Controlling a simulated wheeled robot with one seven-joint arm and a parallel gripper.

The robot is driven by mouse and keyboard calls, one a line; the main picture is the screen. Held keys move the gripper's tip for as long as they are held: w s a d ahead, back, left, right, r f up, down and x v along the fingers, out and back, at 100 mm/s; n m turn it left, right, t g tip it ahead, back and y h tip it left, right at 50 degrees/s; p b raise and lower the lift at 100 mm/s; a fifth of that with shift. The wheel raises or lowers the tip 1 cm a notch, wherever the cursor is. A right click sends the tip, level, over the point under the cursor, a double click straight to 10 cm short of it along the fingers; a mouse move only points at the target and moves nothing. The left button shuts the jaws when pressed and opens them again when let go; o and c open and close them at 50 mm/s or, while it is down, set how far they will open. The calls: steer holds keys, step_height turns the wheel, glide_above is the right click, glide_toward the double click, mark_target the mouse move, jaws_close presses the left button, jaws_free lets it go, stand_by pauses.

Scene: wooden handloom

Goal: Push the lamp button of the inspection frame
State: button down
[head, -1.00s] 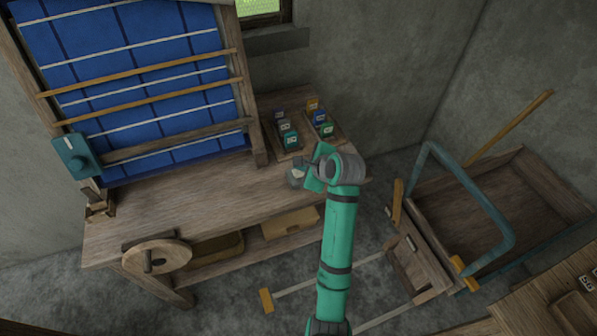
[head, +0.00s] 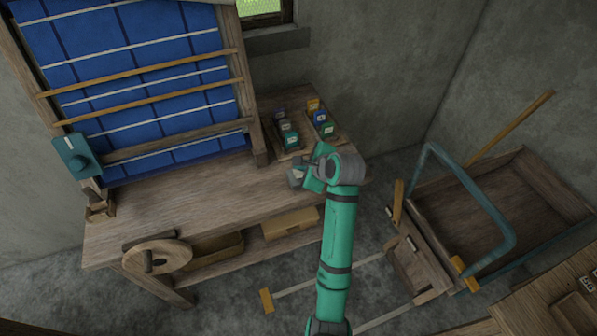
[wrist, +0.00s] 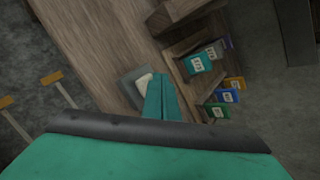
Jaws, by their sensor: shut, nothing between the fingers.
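A small grey box (wrist: 135,88) with a pale cream button (wrist: 144,82) on its top sits on the wooden table. The grey box also shows in the head view (head: 296,177), close to the left of my gripper, where its button is hard to make out. My gripper (wrist: 164,78) is shut and empty, its teal fingers just right of the button in the wrist view. I cannot tell whether the fingertips touch the button; they hide part of the box. An upright wooden frame with blue cloth (head: 150,80) stands on the table at the left.
Two wooden racks of coloured, labelled blocks (head: 291,140) stand behind the box. A teal box with a knob (head: 77,157) is on the frame's left post. A wooden wheel (head: 157,256) is at the table's front. A cart (head: 480,210) stands right. The table's middle is clear.

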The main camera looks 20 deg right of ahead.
mark_target(301, 175)
steer(key=shift+s+d, duration=0.15)
steer(key=shift+d, duration=0.05)
steer(key=shift+a+f, duration=0.1)
steer(key=shift+f, duration=0.1)
stand_by(0.4)
steer(key=shift+f, duration=0.25)
stand_by(0.4)
steer(key=shift+f, duration=0.5)
stand_by(0.6)
steer(key=shift+r, duration=0.95)
steer(key=shift+r, duration=0.1)
steer(key=shift+r, duration=2.4)
